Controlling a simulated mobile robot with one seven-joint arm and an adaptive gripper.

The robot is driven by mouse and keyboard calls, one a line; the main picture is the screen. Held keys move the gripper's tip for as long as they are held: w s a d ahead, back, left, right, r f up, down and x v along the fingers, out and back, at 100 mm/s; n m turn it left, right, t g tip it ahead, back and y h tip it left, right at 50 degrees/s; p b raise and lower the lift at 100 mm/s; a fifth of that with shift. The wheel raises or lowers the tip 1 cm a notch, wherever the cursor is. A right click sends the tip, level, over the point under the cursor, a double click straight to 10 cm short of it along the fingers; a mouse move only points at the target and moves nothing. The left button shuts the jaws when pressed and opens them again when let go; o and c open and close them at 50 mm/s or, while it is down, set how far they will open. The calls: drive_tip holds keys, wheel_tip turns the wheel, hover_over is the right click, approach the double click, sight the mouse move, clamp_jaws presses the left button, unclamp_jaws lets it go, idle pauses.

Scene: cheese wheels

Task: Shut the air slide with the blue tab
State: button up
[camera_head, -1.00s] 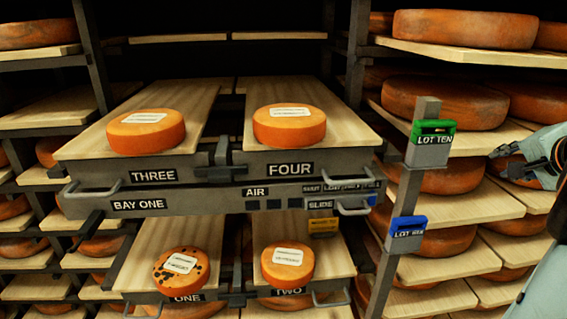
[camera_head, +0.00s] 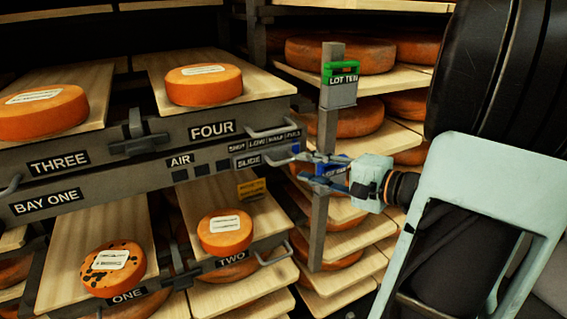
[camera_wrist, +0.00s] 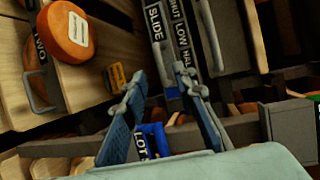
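The air slide (camera_head: 275,154) is a grey bar marked SLIDE on the front of bay one, below a scale reading SHUT, LOW, HALF, FULL. Its small blue tab (camera_head: 295,148) is at the right end, near FULL. I cannot tell whether either finger touches the tab.
A post (camera_head: 325,205) stands close to my gripper, with a green LOT TEN holder (camera_head: 341,72) and a blue lot holder (camera_wrist: 156,138) partly behind my fingers. A yellow tag (camera_head: 251,188) hangs below the slide. Drawer handles (camera_head: 268,131) jut out above and below. Cheese wheels (camera_head: 204,85) sit on boards.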

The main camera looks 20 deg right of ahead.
sight(287, 162)
drive_tip(key=x, duration=0.7)
drive_tip(key=shift+w+a+f, duration=0.1)
drive_tip(key=shift+w, duration=0.1)
drive_tip(key=shift+c, duration=0.7)
clamp_jaws()
